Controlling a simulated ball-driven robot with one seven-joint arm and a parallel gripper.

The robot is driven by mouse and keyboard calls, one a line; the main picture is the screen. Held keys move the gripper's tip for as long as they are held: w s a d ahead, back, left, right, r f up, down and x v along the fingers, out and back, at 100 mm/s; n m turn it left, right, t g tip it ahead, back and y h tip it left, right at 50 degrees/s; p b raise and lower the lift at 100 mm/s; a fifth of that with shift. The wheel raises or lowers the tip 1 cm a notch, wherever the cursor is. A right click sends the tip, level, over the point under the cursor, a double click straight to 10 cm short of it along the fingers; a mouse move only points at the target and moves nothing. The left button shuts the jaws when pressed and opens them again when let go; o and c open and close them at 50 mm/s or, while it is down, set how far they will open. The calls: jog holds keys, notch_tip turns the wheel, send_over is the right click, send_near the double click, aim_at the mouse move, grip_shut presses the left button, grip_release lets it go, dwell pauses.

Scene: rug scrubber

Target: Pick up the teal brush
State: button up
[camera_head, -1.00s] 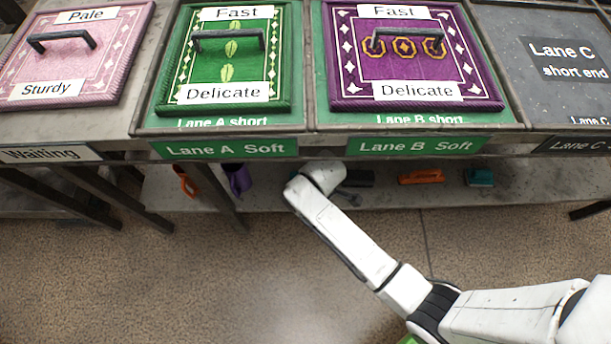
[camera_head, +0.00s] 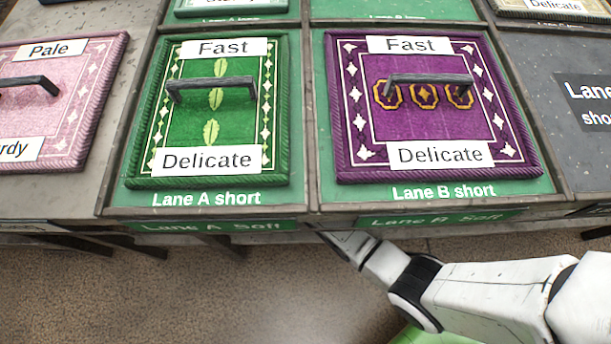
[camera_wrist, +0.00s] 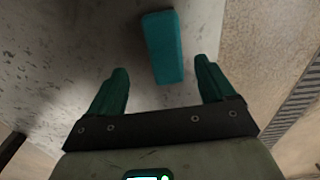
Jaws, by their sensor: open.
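A teal block-shaped thing (camera_wrist: 163,47), which looks like the teal brush, lies on a grey speckled surface in the wrist view. My gripper (camera_wrist: 161,68) is open, with dark green fingers on either side of the teal thing's near end. No contact between them can be made out. In the head view my forearm passes under the table's front edge, so my gripper and the brush are hidden there.
Above, a green rug panel (camera_head: 217,128) and a purple rug panel (camera_head: 423,122) with black handles lie on Lane A and Lane B. A pink panel (camera_head: 79,120) lies at left. The table's front edge overhangs my arm. Speckled floor (camera_head: 150,300) is clear at lower left.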

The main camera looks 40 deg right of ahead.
notch_tip(320, 180, down, 2)
jog(key=shift+w+f+b, duration=0.1)
jog(key=shift+f+b, duration=0.15)
jog(key=shift+b, duration=0.1)
jog(key=f+b, duration=0.2)
jog(key=f, duration=0.1)
jog(key=f+b, duration=0.1)
jog(key=f, duration=0.1)
jog(key=shift+s+a+f, duration=0.1)
jog(key=shift+s+a, duration=0.15)
jog(key=shift+a, duration=0.15)
jog(key=c, duration=1.1)
notch_tip(320, 180, up, 4)
jog(key=shift+p, duration=1.15)
jog(key=s+a+r+p, duration=0.2)
jog(key=s+r+p, duration=0.1)
jog(key=s, duration=0.3)
jog(key=s+a+r+p, duration=0.3)
jog(key=s+r, duration=0.3)
jog(key=s, duration=0.1)
jog(key=shift+r, duration=0.1)
